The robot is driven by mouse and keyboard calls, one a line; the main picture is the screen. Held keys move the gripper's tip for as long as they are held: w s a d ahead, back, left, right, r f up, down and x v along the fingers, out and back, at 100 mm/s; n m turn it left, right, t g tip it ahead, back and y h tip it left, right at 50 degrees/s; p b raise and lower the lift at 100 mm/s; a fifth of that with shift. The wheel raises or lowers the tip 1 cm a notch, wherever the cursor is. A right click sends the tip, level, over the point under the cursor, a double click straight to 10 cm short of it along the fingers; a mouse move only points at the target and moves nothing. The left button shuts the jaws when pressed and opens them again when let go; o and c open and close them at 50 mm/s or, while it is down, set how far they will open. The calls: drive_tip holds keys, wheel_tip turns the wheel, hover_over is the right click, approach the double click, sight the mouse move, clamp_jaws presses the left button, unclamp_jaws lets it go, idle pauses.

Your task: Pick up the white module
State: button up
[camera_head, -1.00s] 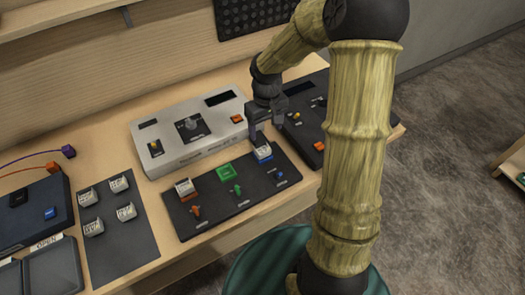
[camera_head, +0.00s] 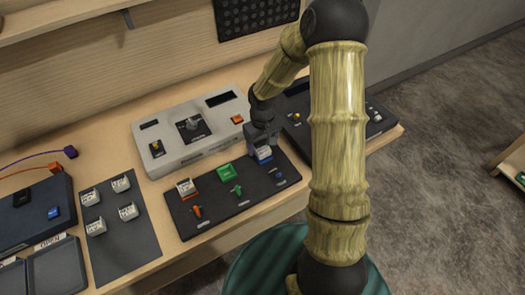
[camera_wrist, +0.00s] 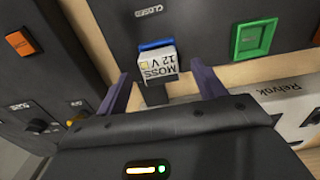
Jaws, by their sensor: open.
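A white module (camera_head: 264,153) with a dark label sits in a blue socket at the right of the dark panel (camera_head: 240,212). In the wrist view this module (camera_wrist: 160,66) reads "MOSS 12 V" and shows the blue edge of its socket (camera_wrist: 157,45). My gripper (camera_head: 261,139) is right at the module in the head view. In the wrist view my gripper (camera_wrist: 162,82) is open, with one finger on each side of the module and a gap on both sides. Another white module (camera_head: 185,187) sits in the orange socket of the same panel.
An empty green socket (camera_head: 227,172) lies between the two filled sockets. Small levers stand in front of them. A grey console (camera_head: 190,132) is behind the panel. Several white modules lie on the dark mat (camera_head: 125,250) at left. A dark box (camera_head: 375,122) stands at right.

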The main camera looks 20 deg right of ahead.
wheel_tip(320, 180, down, 2)
drive_tip(key=shift+f, duration=0.15)
drive_tip(key=shift+c, duration=0.4)
drive_tip(key=c, duration=1)
